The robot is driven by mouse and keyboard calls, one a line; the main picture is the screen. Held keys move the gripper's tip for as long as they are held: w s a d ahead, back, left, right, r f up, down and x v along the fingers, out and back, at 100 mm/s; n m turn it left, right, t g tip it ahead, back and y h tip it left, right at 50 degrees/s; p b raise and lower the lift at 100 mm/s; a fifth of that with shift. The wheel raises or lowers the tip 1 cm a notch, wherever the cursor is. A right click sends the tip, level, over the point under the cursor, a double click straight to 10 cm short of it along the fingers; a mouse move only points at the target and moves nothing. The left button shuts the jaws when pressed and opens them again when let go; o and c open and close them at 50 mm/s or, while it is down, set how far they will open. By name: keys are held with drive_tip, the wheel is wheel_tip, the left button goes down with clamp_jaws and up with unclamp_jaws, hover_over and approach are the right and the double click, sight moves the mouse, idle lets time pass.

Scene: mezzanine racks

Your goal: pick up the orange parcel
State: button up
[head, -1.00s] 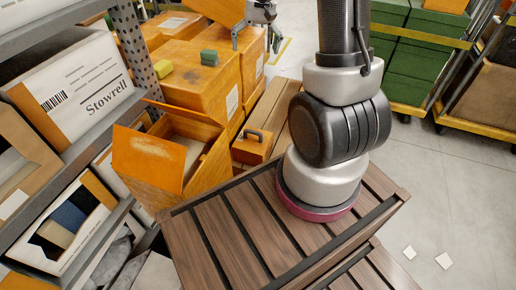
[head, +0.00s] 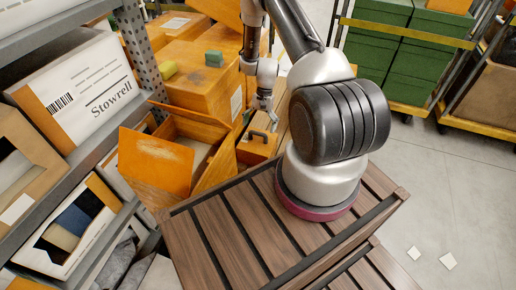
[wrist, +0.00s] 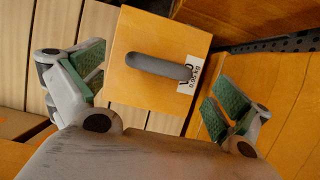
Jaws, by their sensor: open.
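The orange parcel (head: 252,153) is a small orange box with a dark grey handle on top. It stands on wooden slats beside a larger open orange box. In the wrist view the parcel (wrist: 150,92) lies between the spread fingers, with its handle across its top face and a white label by the handle's right end. My gripper (head: 262,108) is open and empty, just above and behind the parcel in the head view. In the wrist view my gripper (wrist: 158,85) has a green-padded finger to each side of the parcel, with gaps showing.
The open orange box (head: 153,165) with raised flaps stands close at the left. A grey shelf with cartons (head: 75,85) borders the left. Floor at right is mostly clear.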

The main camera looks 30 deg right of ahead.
sight(258, 135)
drive_tip(key=x, duration=0.4)
drive_tip(key=shift+f, duration=0.3)
drive_tip(key=c, duration=2.1)
drive_tip(key=shift+o, duration=0.2)
drive_tip(key=shift+r, duration=0.1)
